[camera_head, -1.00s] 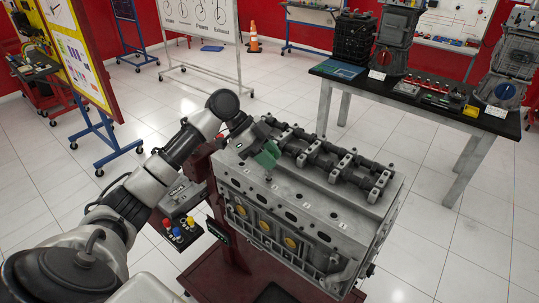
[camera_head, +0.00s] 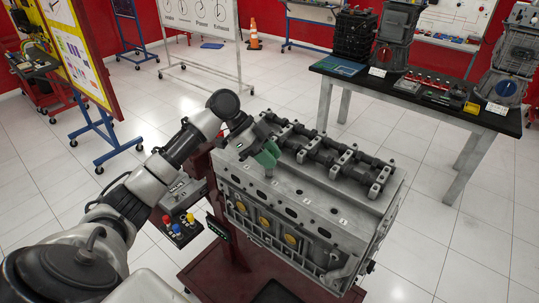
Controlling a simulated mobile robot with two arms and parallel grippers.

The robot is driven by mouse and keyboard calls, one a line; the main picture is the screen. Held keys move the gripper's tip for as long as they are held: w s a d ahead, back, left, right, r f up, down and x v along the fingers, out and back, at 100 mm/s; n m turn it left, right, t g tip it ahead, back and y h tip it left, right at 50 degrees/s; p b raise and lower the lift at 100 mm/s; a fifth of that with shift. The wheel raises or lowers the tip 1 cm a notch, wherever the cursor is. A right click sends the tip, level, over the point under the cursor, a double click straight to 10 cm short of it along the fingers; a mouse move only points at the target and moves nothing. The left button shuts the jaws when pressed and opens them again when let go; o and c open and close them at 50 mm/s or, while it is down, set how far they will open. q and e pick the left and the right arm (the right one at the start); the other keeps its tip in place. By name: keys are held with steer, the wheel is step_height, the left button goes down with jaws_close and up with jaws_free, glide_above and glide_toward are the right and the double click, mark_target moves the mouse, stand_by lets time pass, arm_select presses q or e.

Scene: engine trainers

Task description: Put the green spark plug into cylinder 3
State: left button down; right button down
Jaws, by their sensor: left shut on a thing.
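My left gripper (camera_head: 267,157) is over the far left part of the top of the grey engine block (camera_head: 330,198), beside the dark rocker row. Its fingers are shut on the green spark plug. Only green shows at the fingertips, and I cannot separate plug from fingers at this size. A small dark shape shows just below the fingertips. I cannot tell whether the plug touches the block or sits in a hole. Numbered marks run along the block's top, and the one nearest me reads 4. My right gripper is not in view.
A dark tray (camera_head: 176,239) with red, blue and yellow caps is left of the block. The block stands on a dark red stand (camera_head: 228,283). A black-topped table (camera_head: 400,94) with engine parts stands at the back right. The tiled floor between is clear.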

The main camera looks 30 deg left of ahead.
arm_select(q)
steer(key=shift+f, duration=0.25)
stand_by(0.4)
steer(key=c, duration=0.8)
jaws_free()
steer(key=shift+c, duration=0.2)
steer(key=shift+a+r+b, duration=0.3)
steer(key=shift+a+b, duration=0.05)
steer(key=shift+a, duration=0.05)
steer(key=b+v, duration=0.3)
steer(key=v, duration=0.7)
steer(key=shift+s+d, duration=0.1)
